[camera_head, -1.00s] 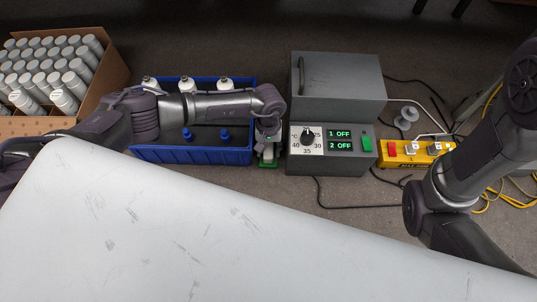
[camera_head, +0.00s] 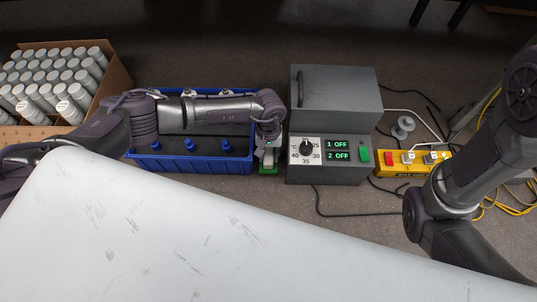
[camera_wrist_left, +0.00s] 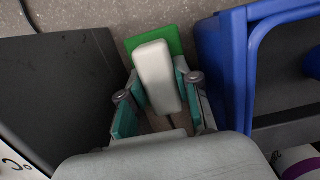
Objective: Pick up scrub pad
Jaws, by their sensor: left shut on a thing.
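The scrub pad is a green pad (camera_wrist_left: 172,38) with a pale grey-white block-shaped grip on top (camera_wrist_left: 157,75). It is between the blue crate and the grey box, and its green edge also shows in the head view (camera_head: 268,169). My left gripper (camera_wrist_left: 160,103) points down at it, with teal-lined fingers on both sides of the pale block, shut on it. In the head view the left gripper (camera_head: 268,151) hides part of the pad. Whether the pad touches the floor is not clear. My right arm is at the right; its gripper is out of view.
The blue crate (camera_head: 190,166) with bottles stands close on one side. The grey control box (camera_head: 335,95) reading 1 OFF and 2 OFF stands close on the other. A cardboard box (camera_head: 118,75) of white bottles is far left. A yellow power strip (camera_head: 400,170) and cables lie right.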

